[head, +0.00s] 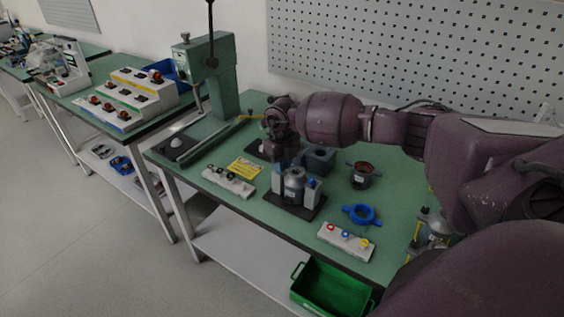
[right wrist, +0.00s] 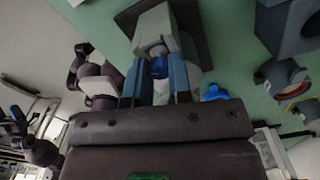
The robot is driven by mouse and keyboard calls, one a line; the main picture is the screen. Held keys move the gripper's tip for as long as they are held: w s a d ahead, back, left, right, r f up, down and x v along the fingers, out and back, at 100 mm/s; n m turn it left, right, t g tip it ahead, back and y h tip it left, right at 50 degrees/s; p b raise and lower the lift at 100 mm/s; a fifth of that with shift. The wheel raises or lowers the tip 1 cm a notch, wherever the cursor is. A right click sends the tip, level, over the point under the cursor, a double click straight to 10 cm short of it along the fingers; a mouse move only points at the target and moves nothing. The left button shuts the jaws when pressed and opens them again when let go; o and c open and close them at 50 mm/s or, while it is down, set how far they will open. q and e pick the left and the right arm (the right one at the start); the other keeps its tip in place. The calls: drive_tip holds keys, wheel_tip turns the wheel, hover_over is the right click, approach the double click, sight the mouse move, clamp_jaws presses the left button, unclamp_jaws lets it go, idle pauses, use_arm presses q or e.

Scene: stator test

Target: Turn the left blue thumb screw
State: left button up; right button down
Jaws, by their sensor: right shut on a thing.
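The test fixture stands on a black base plate (head: 299,209) on the green table, with a grey metal stator (head: 294,186) in its middle. The right blue thumb screw (head: 312,183) shows on its right post. My right gripper (head: 283,160) reaches down over the left post and hides the left screw in the head view. In the right wrist view, the left blue thumb screw (right wrist: 160,68) sits between the two fingers of my right gripper (right wrist: 157,88), which is shut on it. My left gripper is not in view.
A yellow card (head: 244,168) and white block (head: 228,181) lie left. A green press (head: 212,75) stands behind.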

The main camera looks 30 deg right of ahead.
drive_tip(key=c, duration=1)
unclamp_jaws()
wheel_tip(320, 180, up, 11)
drive_tip(key=shift+f, duration=0.1)
